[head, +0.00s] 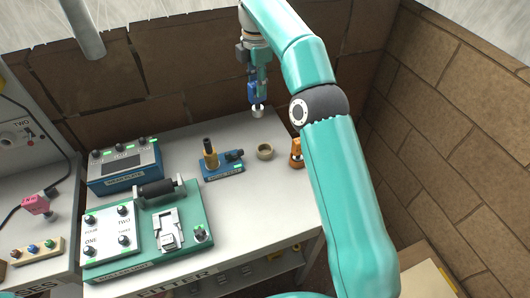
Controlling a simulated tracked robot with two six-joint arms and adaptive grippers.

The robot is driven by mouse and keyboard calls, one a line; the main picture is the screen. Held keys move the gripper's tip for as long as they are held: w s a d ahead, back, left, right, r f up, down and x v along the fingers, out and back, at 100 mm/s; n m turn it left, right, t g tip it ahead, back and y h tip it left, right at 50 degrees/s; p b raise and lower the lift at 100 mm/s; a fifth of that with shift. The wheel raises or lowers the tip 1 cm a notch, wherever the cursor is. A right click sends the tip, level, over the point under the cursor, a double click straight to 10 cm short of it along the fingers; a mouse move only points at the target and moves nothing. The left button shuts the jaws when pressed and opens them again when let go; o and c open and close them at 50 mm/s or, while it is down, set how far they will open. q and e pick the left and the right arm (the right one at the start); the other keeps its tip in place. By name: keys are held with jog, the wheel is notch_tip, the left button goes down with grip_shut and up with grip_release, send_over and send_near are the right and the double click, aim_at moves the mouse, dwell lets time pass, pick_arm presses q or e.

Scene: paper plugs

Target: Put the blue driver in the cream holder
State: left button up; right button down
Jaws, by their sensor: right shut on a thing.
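My right gripper (257,83) hangs down from its teal arm near the back of the bench, in front of the brown wall. It is shut on the blue driver (254,94), which it holds roughly upright. A pale, wider end (258,112) shows below the driver; its detail is too small to tell. The cream holder (265,151), a small round ring with an open top, stands on the bench in front of and below the driver, apart from it. My left gripper is not in view.
An orange piece (296,153) stands right of the holder, close beside my right arm. A blue-based fixture with a brass post (211,157) stands left of it. A green board (150,230) and a blue meter box (124,166) fill the left of the bench (270,205).

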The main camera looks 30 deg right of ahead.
aim_at(265, 99)
jog(key=shift+s+d+r+n, duration=0.3)
jog(key=shift+d+r+n, duration=0.2)
jog(key=shift+d+n, duration=0.45)
jog(key=shift+n, duration=0.15)
jog(key=shift+s+f, duration=0.1)
jog(key=shift+f, duration=0.25)
notch_tip(265, 99, down, 6)
jog(key=b, duration=0.3)
jog(key=shift+r+b, duration=0.25)
jog(key=shift+b, duration=0.05)
notch_tip(265, 99, down, 14)
jog(key=shift+r, duration=0.25)
jog(key=shift+f+b, duration=0.1)
jog(key=shift+b, duration=0.2)
jog(key=c, duration=0.9)
grip_release()
